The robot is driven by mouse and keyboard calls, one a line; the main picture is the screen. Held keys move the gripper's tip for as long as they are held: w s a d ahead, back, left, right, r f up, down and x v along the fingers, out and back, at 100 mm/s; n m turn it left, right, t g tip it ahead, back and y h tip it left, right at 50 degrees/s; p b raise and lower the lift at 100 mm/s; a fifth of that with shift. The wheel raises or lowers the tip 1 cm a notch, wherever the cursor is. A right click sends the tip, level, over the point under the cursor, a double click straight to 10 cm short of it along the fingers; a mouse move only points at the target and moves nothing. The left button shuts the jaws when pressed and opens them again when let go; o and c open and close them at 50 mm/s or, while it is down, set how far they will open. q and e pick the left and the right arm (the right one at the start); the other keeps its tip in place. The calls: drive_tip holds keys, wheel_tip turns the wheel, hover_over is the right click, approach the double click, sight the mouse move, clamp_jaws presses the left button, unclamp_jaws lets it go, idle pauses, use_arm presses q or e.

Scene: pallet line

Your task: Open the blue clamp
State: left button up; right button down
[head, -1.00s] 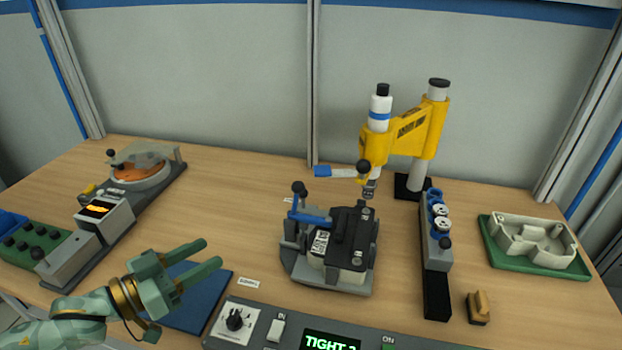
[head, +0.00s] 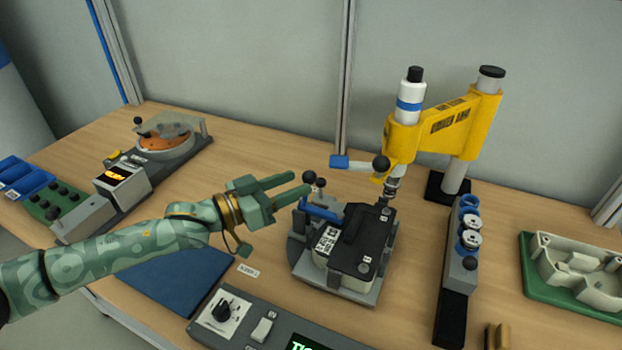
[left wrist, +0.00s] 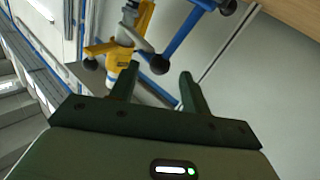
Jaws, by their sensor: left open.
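The blue clamp (head: 322,213) is a blue lever with dark ball knobs, on the left side of a grey fixture (head: 345,289) that holds a black-and-white box (head: 350,250). My left gripper (head: 301,184) is open and empty, with its fingertips beside the clamp's knobs and partly in front of them. In the left wrist view, a blue bar with a dark ball knob (left wrist: 160,64) shows between the two fingers, seemingly the clamp's handle. I cannot tell whether the fingers touch it. My right gripper is not in view.
A yellow press (head: 440,128) with a blue-ended lever (head: 340,161) stands behind the fixture. A grey rack (head: 463,245) is to its right, and a green tray (head: 545,288) is farther right. A control panel (head: 240,325) lies in front. A blue mat (head: 180,285) lies under my left arm.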

sight(309, 177)
use_arm(q)
drive_tip(key=x, duration=0.4)
drive_tip(key=shift+b, duration=0.35)
drive_tip(key=shift+w+d, duration=0.25)
drive_tip(key=shift+d, duration=0.1)
clamp_jaws()
drive_tip(key=shift+a, duration=0.1)
drive_tip(key=shift+w+a+f+n+t+h+b, duration=0.15)
drive_tip(key=shift+w+a+n+t+h+b, duration=0.35)
drive_tip(key=shift+a+n, duration=0.55)
drive_tip(key=shift+w+a+f+n+t+h+b, duration=0.2)
drive_tip(key=shift+a+n+t+b, duration=0.4)
drive_tip(key=shift+n, duration=0.75)
drive_tip(key=shift+w+a+f+n+t+h+b, duration=0.1)
drive_tip(key=shift+w+a+n+t+h+b, duration=0.2)
drive_tip(key=shift+a+n+t, duration=0.6)
drive_tip(key=shift+w+a+n, duration=0.1)
drive_tip(key=shift+n, duration=0.2)
